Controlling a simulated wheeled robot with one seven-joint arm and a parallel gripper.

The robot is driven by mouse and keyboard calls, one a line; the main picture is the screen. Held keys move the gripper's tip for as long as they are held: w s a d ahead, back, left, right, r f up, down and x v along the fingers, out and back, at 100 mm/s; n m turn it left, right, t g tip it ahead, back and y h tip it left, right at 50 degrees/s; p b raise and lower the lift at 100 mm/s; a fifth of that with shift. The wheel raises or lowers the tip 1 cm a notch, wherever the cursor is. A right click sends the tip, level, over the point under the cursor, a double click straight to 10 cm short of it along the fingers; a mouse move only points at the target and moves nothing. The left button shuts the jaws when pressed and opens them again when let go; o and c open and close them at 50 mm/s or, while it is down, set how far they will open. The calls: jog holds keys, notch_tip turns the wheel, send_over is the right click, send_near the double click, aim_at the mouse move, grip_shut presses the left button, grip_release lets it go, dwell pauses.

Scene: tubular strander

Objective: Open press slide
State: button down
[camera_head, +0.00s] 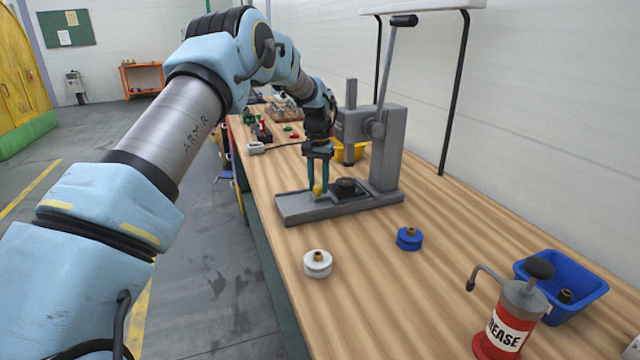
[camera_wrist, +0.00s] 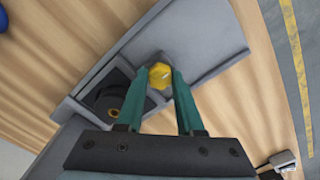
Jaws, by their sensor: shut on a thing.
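The grey arbor press (camera_head: 385,150) stands on the wooden bench, its lever (camera_head: 392,60) pointing up with a black handle. Its grey base (camera_head: 300,206) carries a dark round die (camera_head: 346,187) with a brass-coloured centre, which also shows in the wrist view (camera_wrist: 112,104). My gripper (camera_head: 318,188) points down over the front part of the base, beside the die. Its teal fingers (camera_wrist: 163,90) are shut on a small yellow knob (camera_wrist: 160,75). In the head view the yellow knob (camera_head: 318,189) is partly hidden by the fingers. What the knob is fixed to is hard to tell.
A white spool (camera_head: 317,264) and a blue spool (camera_head: 409,239) stand on the bench in front of the press. A grease pump (camera_head: 510,320) and a blue bin (camera_head: 570,280) are at the right. A yellow bin (camera_head: 350,152) and small parts lie behind. The bench between spools is clear.

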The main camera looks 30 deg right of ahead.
jog(key=a, duration=0.3)
jog(key=a+b, duration=0.1)
jog(key=a, duration=0.2)
jog(key=w+a, duration=0.1)
jog(key=a, duration=0.2)
jog(key=shift+w+a, duration=0.1)
jog(key=shift+a, duration=0.1)
jog(key=c, duration=0.5)
grip_release()
jog(key=shift+c, duration=0.2)
jog(key=shift+b, duration=0.3)
notch_tip(320, 180, up, 11)
jog(key=b, duration=0.2)
jog(key=shift+f, duration=0.1)
